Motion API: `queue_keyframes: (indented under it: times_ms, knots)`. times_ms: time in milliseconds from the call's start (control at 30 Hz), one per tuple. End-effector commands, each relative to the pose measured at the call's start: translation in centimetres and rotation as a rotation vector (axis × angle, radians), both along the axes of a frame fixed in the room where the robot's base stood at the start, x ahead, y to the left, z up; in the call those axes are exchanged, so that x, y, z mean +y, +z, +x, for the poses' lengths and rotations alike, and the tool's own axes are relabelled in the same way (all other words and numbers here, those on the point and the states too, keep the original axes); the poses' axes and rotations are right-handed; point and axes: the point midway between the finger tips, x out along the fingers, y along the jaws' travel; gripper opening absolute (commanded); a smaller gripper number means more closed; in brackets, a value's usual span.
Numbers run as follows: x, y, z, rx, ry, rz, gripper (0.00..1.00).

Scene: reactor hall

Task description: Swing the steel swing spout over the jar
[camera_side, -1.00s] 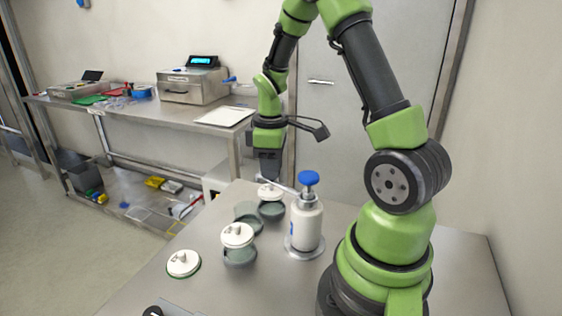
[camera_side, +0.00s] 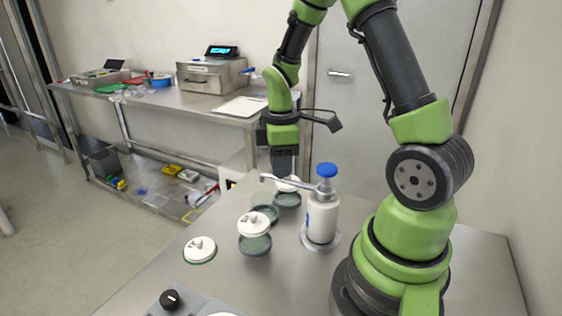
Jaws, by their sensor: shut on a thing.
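The steel swing spout (camera_side: 303,185) sticks out leftward from the neck of a white dispenser bottle (camera_side: 322,218) with a blue knob. My gripper (camera_side: 284,174) points down and is shut on the spout's outer part; the fingertips partly hide it. The spout's bent free end (camera_side: 263,179) shows left of my fingers. In the picture it lies above an open glass jar (camera_side: 266,214); I cannot tell if it is exactly over the mouth. A lidded jar (camera_side: 255,244) stands in front, and another jar (camera_side: 288,200) with a white lid stands behind, below my gripper.
A loose white lid (camera_side: 200,249) lies on the steel table (camera_side: 270,290), left of the jars. A grey panel with a black knob (camera_side: 171,299) is at the front edge. A steel bench (camera_side: 160,100) with equipment stands behind.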

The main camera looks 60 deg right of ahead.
Motion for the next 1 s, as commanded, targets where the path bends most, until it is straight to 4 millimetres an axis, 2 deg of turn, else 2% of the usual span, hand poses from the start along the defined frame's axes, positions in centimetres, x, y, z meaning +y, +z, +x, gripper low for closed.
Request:
queue_keyframes:
  times_ms: [100,133,233,567,667,1000]
  knots:
    - [0.0,0.0,0.0,-0.001,-0.001,0.0,0.0]
    - [0.0,0.0,0.0,-0.001,-0.001,0.0,0.29]
    - [0.0,0.0,0.0,-0.001,-0.002,0.0,0.5]
    - [0.0,0.3,0.0,-0.002,-0.002,-0.001,0.5]
    - [0.0,1.4,0.1,-0.004,-0.002,-0.001,0.5]
    - [0.0,7.7,0.1,-0.008,-0.002,-0.003,0.5]
